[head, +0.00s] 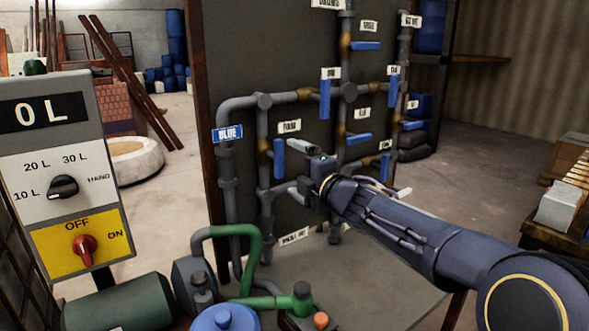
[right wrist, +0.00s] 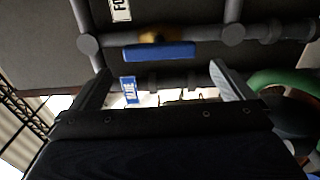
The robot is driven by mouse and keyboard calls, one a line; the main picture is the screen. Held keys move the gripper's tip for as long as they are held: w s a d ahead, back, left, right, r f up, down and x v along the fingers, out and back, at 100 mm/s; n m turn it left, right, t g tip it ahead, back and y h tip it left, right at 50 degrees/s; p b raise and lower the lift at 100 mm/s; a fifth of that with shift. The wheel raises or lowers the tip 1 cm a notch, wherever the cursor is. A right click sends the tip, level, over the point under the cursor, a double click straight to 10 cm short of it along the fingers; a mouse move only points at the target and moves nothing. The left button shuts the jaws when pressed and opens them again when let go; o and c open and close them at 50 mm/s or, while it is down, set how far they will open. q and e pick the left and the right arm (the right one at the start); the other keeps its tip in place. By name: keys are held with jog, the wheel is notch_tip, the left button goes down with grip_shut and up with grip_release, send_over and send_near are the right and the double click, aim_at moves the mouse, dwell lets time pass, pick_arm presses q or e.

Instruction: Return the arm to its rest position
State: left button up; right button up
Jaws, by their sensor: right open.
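My right gripper (head: 305,174) is in the middle of the head view, in front of the dark panel with grey pipes. Its fingers are apart and empty. In the right wrist view the two fingers (right wrist: 165,90) stand wide apart with nothing between them. A blue valve handle (right wrist: 160,51) shows beyond the fingertips there, apart from them. In the head view a blue handle (head: 279,159) hangs just left of the gripper; I cannot tell whether they touch. My right arm (head: 400,225) reaches in from the lower right. My left gripper does not show.
A control box (head: 60,165) with a black dial and a red switch stands at the left; its display reads 0 L. A green pump pipe (head: 250,250) and a blue cap (head: 223,317) are low in front. Several blue handles sit on the pipes. Open floor (head: 460,190) lies right of the panel.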

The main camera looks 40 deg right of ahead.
dwell(0.3)
jog(key=s+a+f+m+g+y+p, duration=0.2)
jog(key=s+a+f+m+g+p, duration=0.3)
jog(key=s+a+m, duration=0.4)
jog(key=s+a+f+m+g+y+p, duration=0.3)
jog(key=s+a+f+m+g+p, duration=0.2)
jog(key=s+a, duration=1)
notch_tip(320, 180, down, 3)
jog(key=a+m+g, duration=0.1)
jog(key=m+g, duration=0.1)
jog(key=m, duration=0.2)
jog(key=shift+a+r+m+y, duration=0.15)
jog(key=shift+m+y, duration=0.15)
jog(key=shift+s, duration=0.1)
